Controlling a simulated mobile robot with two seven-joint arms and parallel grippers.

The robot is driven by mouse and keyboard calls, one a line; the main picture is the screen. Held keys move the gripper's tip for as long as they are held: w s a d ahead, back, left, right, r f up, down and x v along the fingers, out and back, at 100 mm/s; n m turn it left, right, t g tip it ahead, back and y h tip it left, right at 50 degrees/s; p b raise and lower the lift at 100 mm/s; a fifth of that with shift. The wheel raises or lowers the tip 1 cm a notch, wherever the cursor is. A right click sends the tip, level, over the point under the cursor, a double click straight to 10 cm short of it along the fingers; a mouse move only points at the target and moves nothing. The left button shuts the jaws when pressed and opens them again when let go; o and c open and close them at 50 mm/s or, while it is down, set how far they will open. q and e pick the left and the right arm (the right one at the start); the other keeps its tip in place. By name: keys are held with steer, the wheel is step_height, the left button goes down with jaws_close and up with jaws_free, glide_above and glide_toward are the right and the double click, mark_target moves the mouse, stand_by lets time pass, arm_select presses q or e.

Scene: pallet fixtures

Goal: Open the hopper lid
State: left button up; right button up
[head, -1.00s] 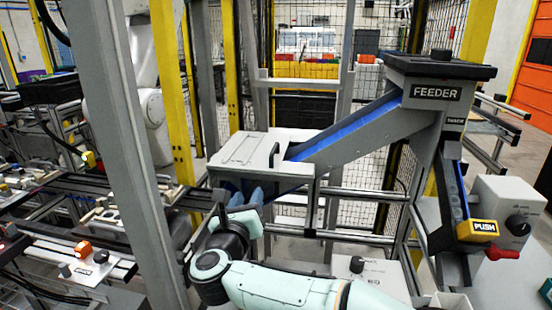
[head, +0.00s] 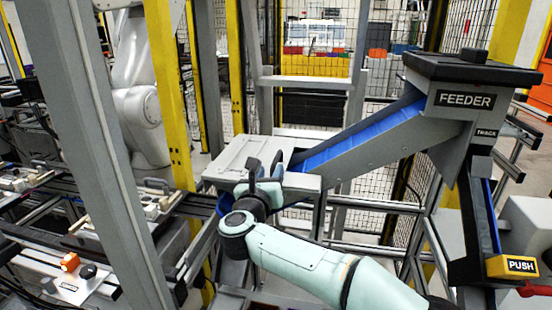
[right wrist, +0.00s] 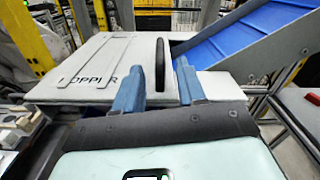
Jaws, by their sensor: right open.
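The hopper lid (head: 236,152) is a light grey flat panel on top of the hopper box, lying closed. In the right wrist view the lid (right wrist: 120,52) carries "HOPPER" lettering, its first letter unclear. A black bar handle (right wrist: 160,62) stands on the lid near its right side. My right gripper (head: 264,170) is over the front right part of the lid, fingers pointing at the handle. In the right wrist view my right gripper (right wrist: 157,78) is open, with the handle lined up between its blue fingers. Contact cannot be made out. My left gripper is out of view.
A blue conveyor chute (head: 365,135) rises right from the hopper to the feeder box (head: 470,95). A yellow PUSH block (head: 511,266) is at the lower right. A grey post (head: 95,150) and yellow posts stand to the left, with conveyor rails behind them.

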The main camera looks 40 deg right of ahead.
mark_target(274, 165)
steer(key=p+x, duration=0.1)
steer(key=x, duration=0.6)
jaws_close()
